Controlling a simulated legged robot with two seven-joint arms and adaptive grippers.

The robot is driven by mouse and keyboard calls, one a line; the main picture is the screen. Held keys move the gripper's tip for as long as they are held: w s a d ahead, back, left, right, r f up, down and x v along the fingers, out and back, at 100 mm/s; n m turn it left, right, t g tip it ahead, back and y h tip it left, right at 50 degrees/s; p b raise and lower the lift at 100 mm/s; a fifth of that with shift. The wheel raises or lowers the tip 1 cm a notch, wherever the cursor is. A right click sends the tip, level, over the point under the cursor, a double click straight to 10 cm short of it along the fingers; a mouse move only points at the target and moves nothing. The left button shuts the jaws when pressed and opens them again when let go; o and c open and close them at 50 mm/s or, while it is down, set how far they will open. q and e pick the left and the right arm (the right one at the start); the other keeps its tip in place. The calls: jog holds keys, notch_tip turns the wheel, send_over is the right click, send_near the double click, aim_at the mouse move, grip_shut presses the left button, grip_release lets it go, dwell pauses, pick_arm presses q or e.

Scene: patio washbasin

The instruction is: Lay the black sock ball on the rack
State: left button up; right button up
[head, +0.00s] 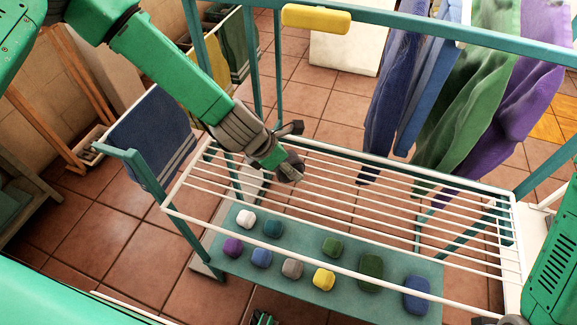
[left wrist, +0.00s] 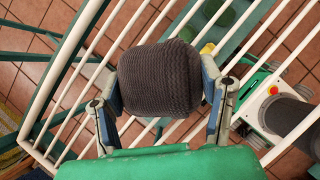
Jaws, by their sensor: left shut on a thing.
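The black sock ball (left wrist: 160,78), a dark charcoal ribbed knit roll, sits between the two fingers of my left gripper (left wrist: 163,92) in the left wrist view. The fingers press on its left and right sides. In the head view my left gripper (head: 291,150) is over the left part of the white wire rack (head: 187,172), and the ball is mostly hidden by the gripper. The rack's bars show beneath the ball in the left wrist view; I cannot tell whether it touches them. My right gripper is not in view.
A teal lower shelf (head: 225,256) under the rack carries several coloured sock balls. A blue towel (head: 150,137) hangs at the left end. Blue, green and purple cloths (head: 440,110) hang behind. A yellow item (head: 316,18) lies over the back rail. The rack's bars look bare.

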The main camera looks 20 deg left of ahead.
pick_arm(q)
jog(key=shift+a+f, duration=0.2)
jog(key=shift+f, duration=0.6)
jog(key=shift+d, duration=0.1)
jog(key=o, duration=1.1)
jog(key=shift+o, duration=0.2)
jog(key=shift+d, duration=0.15)
jog(key=v, duration=1.2)
jog(key=shift+p, duration=0.4)
